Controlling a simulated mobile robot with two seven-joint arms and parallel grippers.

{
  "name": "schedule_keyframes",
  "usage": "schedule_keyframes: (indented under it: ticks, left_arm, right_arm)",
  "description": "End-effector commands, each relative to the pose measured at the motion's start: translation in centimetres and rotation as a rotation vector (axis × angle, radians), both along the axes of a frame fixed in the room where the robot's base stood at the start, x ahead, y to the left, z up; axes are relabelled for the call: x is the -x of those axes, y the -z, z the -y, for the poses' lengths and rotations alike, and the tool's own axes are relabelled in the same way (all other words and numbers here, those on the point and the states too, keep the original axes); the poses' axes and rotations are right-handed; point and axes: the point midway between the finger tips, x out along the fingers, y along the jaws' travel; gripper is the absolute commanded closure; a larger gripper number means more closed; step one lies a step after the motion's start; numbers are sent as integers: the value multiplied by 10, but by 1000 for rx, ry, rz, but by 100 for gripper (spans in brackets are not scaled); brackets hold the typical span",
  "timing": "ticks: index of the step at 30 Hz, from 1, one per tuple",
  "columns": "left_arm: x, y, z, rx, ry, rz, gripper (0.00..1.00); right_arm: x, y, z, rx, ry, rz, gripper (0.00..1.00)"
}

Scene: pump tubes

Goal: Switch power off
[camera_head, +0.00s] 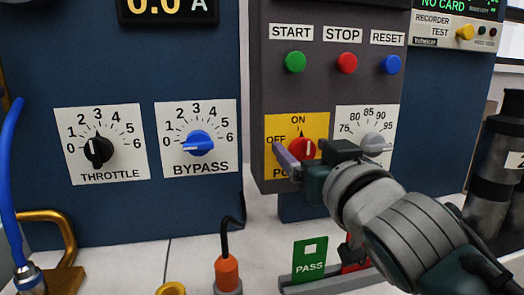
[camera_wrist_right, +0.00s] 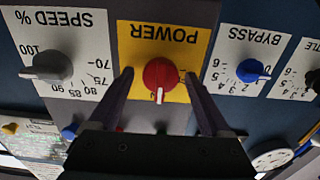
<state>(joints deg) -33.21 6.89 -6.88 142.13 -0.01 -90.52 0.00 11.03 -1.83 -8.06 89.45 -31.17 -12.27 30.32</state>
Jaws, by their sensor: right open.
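The red POWER knob (camera_head: 301,149) sits on a yellow plate (camera_head: 318,122) marked OFF and ON, on the grey control panel. It also shows in the right wrist view (camera_wrist_right: 160,74), where the picture is upside down. Its white mark appears turned toward the ON side. My right gripper (camera_head: 303,160) is at the knob, with its fingers open on either side of it. In the wrist view the right gripper (camera_wrist_right: 159,77) shows a gap between each finger and the knob. The gripper covers part of the POWER label in the head view. My left gripper is not in view.
Green START (camera_head: 295,61), red STOP (camera_head: 347,62) and blue RESET (camera_head: 390,64) buttons are above. The grey speed knob (camera_head: 374,144) is close on the right. The blue BYPASS (camera_head: 198,143) and black THROTTLE (camera_head: 99,150) knobs are left. A green PASS tag (camera_head: 309,262) stands below.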

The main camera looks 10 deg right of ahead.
Motion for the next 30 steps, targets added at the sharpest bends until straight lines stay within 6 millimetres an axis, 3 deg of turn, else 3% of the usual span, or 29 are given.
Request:
schedule_keyframes:
  ticks: [6,27,30]
  left_arm:
    - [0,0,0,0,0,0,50]
    - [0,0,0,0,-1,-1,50]
    - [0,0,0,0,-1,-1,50]
  right_arm:
    - [0,0,0,0,0,0,18]
    - [0,0,0,0,0,-1,97]
    - [0,0,0,0,0,-1,100]
